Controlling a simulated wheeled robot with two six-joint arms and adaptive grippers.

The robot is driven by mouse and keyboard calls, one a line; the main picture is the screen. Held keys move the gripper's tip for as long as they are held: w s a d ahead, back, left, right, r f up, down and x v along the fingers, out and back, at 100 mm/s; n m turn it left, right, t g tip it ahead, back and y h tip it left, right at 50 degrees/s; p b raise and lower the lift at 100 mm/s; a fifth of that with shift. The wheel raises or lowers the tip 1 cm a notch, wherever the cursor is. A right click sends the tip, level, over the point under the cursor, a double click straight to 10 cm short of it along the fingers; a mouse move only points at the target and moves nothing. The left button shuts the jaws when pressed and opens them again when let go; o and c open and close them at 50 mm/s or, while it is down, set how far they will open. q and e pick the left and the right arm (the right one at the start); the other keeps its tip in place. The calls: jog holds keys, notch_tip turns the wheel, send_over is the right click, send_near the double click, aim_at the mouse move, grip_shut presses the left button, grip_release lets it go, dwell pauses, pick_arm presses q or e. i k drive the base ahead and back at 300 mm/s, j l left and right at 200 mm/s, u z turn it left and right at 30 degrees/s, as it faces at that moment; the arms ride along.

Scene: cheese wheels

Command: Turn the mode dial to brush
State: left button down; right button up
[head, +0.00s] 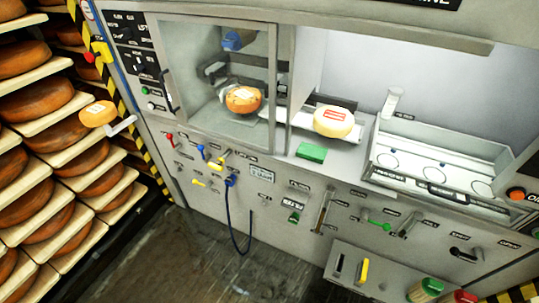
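A black control panel (131,42) sits at the upper left of the grey machine, left of the glass-fronted chamber. It carries what look like two dark knobs, an upper one (124,33) and a lower one (139,63), with small white labels around them. The labels are too small to read, so I cannot tell which knob is the mode dial or where it points. Neither of my grippers shows in the head view.
An orange cheese wheel (243,99) is inside the glass-fronted chamber. A pale cheese (333,121) with a red label sits on the ledge near a green block (311,152). Shelves of cheese wheels (38,98) stand at the left. Dark floor (205,255) is open in front.

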aim_at(126, 33)
jog(key=j, duration=1.1)
jog(key=i+j+z, duration=0.15)
jog(key=j, duration=0.95)
